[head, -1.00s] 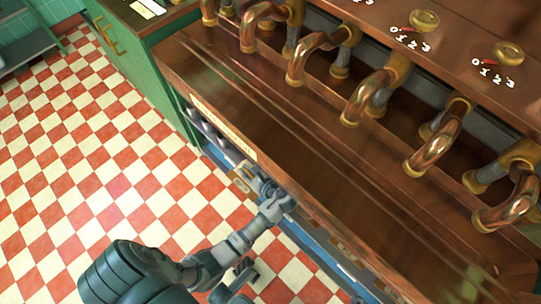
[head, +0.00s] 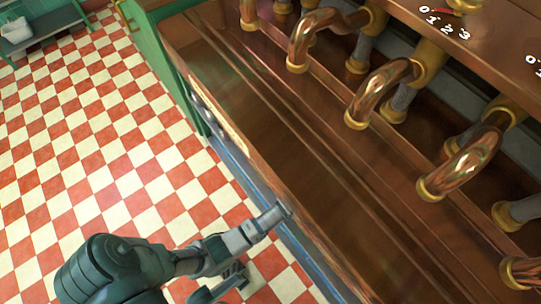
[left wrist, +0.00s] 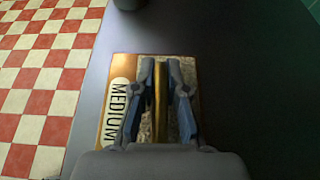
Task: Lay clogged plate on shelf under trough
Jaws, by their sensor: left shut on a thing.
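The plate (left wrist: 122,66) shows in the left wrist view as a brass-edged rectangle with a grey, speckled face and a white label reading MEDIUM. My left gripper (left wrist: 161,78) is shut on the brass handle bar in its middle. The plate is over a dark grey flat surface, apparently the shelf (left wrist: 240,120); I cannot tell whether it touches. In the head view the long copper trough (head: 262,125) runs diagonally, and my left wrist reaches under its near edge. The trough hides the fingers and plate there. My right gripper is not in view.
Several copper spouts (head: 380,88) hang over the trough. A blue edge (head: 318,262) runs along below the trough. The red and white checked floor (head: 120,150) is open at left. A grey bench (head: 45,38) stands at the far left. A round dark object (left wrist: 130,4) is at the wrist view's top.

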